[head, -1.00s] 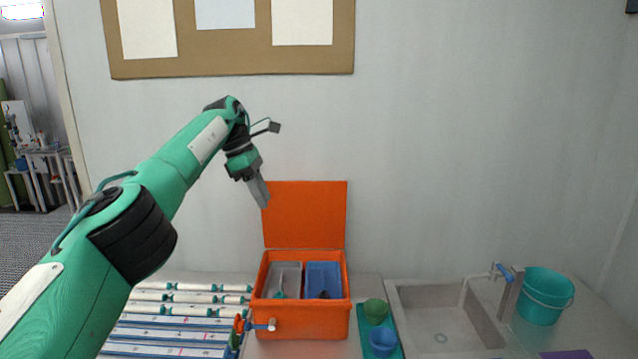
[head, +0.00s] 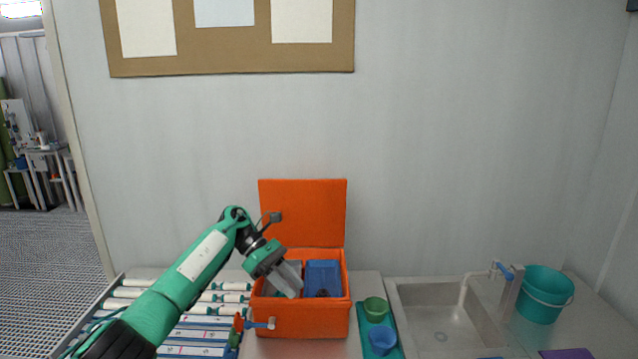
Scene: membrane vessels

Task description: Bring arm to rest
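My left arm reaches in from the lower left in the head view. Its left gripper (head: 290,284) points down and to the right, over the left front part of the open orange box (head: 300,320). It hides part of the grey compartment inside. I see nothing clearly held in it, and the gap between its fingers is not clear. I cannot tell whether it touches the box. My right gripper is out of view.
The box's lid (head: 303,212) stands upright behind it. White tubes on a rack (head: 203,336) lie under my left arm. To the right are a green cup (head: 375,309), a blue cup (head: 382,341), a sink (head: 430,320) and a teal bucket (head: 544,294).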

